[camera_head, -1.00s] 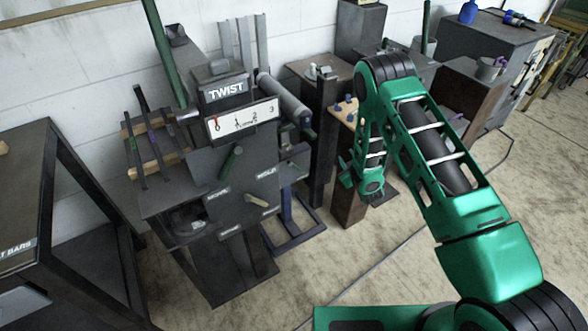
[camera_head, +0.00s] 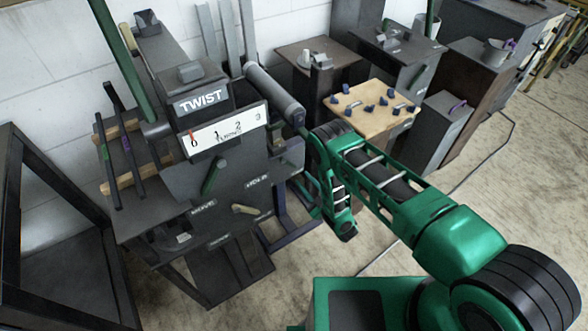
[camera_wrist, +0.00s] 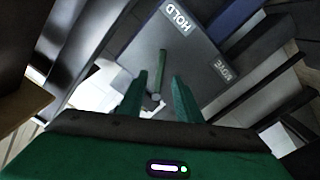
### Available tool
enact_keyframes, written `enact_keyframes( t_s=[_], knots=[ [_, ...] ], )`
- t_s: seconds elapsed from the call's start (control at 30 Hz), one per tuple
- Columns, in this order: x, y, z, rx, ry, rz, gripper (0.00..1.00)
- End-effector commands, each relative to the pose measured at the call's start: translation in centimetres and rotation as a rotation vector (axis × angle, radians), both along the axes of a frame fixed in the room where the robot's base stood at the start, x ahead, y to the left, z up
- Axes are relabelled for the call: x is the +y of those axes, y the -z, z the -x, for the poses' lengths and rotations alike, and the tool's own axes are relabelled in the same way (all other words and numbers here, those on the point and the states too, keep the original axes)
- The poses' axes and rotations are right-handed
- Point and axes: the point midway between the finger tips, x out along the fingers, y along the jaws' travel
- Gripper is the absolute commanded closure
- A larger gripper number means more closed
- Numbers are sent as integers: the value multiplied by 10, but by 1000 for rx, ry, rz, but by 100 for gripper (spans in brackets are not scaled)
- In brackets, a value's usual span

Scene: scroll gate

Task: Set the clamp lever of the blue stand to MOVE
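In the wrist view a green lever (camera_wrist: 162,70) with a round pivot stands out against a dark grey panel. A HOLD label (camera_wrist: 175,15) lies above it. A second label (camera_wrist: 222,70), too blurred to read surely, lies to the right. My gripper (camera_wrist: 161,92) is open, with one green finger on each side of the lever in the picture; contact cannot be told. In the head view the blue stand (camera_head: 291,235) shows its legs beside the TWIST machine (camera_head: 190,165). My wrist is close to its right; the fingertips are mostly hidden there.
A roller (camera_head: 274,95) juts out above my wrist. A wooden board with blue pegs (camera_head: 372,118) stands behind the arm.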

Motion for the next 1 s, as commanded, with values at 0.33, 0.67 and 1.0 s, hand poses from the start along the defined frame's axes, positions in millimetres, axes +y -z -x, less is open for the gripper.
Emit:
enact_keyframes(
  t_s=[0.33, 0.67, 1.0],
  knots=[
    [37, -1, -48, -1, -6, 0, 69],
    [49, 0, -65, 1, -4, 0, 69],
    [48, 0, -65, 1, -4, 1, 97]
  ],
)
